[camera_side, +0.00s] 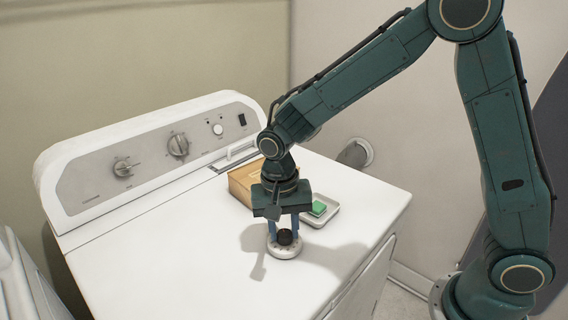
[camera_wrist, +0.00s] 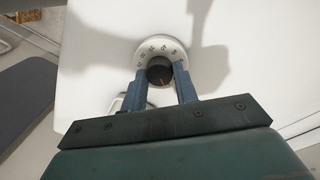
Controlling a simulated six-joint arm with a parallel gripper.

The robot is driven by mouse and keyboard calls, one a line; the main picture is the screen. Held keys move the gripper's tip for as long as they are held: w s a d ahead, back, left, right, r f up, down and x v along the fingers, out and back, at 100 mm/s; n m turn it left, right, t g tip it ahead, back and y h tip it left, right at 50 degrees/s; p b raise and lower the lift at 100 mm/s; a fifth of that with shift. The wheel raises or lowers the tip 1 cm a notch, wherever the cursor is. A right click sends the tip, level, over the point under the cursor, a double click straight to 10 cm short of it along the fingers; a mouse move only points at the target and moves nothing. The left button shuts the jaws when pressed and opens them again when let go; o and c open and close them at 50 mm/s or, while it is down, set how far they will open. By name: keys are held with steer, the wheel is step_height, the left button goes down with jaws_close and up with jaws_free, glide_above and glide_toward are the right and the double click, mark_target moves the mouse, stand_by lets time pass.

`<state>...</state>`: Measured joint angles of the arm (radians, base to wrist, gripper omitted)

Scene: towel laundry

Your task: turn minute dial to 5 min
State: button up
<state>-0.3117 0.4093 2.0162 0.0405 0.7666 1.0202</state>
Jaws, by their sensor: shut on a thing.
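The minute dial is a round white base (camera_side: 285,250) with a black knob (camera_side: 285,237) on top, standing on the white machine top in the side view. In the wrist view the base (camera_wrist: 150,50) shows a ring of printed numbers, too small to read surely, and the knob (camera_wrist: 159,72) carries a small orange-red mark. My gripper (camera_side: 284,235) points down over the dial, its two blue fingers on either side of the knob. In the wrist view my gripper (camera_wrist: 160,78) is shut on the knob. The fingers hide part of the base's near side.
A wooden box (camera_side: 245,182) stands just behind my gripper. A small tray (camera_side: 332,213) with a green block (camera_side: 318,208) lies right of it. The machine's control panel (camera_side: 150,150) with knobs rises at the back left. The machine top (camera_side: 170,265) is clear at the left front.

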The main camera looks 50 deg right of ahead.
mark_target(281, 233)
steer(key=shift+m, duration=0.3)
steer(key=o, duration=1)
steer(key=shift+r, duration=0.15)
step_height(281, 233, up, 14)
steer(key=shift+w+a+f, duration=0.2)
steer(key=shift+w+a, duration=0.05)
stand_by(0.4)
